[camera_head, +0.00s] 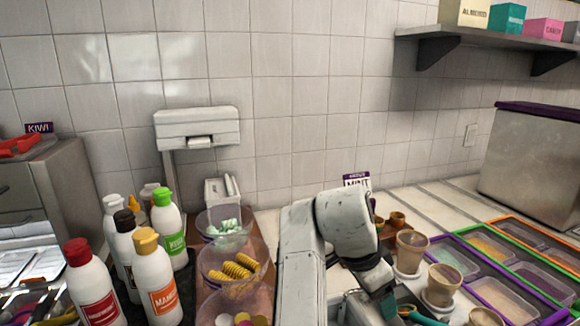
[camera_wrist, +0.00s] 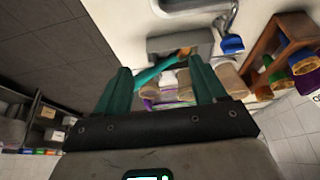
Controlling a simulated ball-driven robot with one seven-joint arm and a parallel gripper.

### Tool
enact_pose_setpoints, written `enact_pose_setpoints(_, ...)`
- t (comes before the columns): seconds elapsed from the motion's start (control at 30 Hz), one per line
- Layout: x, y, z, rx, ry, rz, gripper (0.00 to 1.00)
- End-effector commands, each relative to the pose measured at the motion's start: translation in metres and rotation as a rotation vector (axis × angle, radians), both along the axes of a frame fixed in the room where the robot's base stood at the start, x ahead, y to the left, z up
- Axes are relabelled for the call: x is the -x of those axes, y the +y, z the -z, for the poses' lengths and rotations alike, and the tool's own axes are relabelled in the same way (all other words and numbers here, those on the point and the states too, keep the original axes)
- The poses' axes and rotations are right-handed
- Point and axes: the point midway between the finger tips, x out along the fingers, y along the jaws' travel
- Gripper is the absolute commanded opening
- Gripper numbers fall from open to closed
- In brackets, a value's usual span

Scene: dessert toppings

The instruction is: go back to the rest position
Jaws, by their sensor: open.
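My gripper (camera_wrist: 159,63) shows in the wrist view with its two teal fingers spread apart. Nothing is clearly held between them. A teal handle-like item (camera_wrist: 152,72) shows beyond the gap, with an orange bit by a grey holder (camera_wrist: 205,42). In the head view my white arm bends over the counter at lower center. The gripper end there is low and mostly cut off by the bottom edge, so its fingers are hard to make out.
Sauce bottles (camera_head: 155,277) and bowls of toppings (camera_head: 228,265) stand left of my arm. Brown cups (camera_head: 411,252) and framed topping trays (camera_head: 490,247) stand right. The wrist view shows a blue scoop (camera_wrist: 232,44) and a wooden rack (camera_wrist: 262,45). Space above the counter looks clear.

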Motion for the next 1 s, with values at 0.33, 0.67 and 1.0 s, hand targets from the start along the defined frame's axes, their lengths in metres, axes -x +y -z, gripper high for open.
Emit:
enact_pose_setpoints(0.33,0.011,-0.045,0.033,0.037,-0.010,-0.088,0.70)
enact_pose_setpoints(0.67,0.049,-0.112,0.090,0.102,-0.005,-0.316,0.70)
enact_pose_setpoints(1.0,0.136,-0.150,0.158,0.134,0.021,-0.739,0.70)
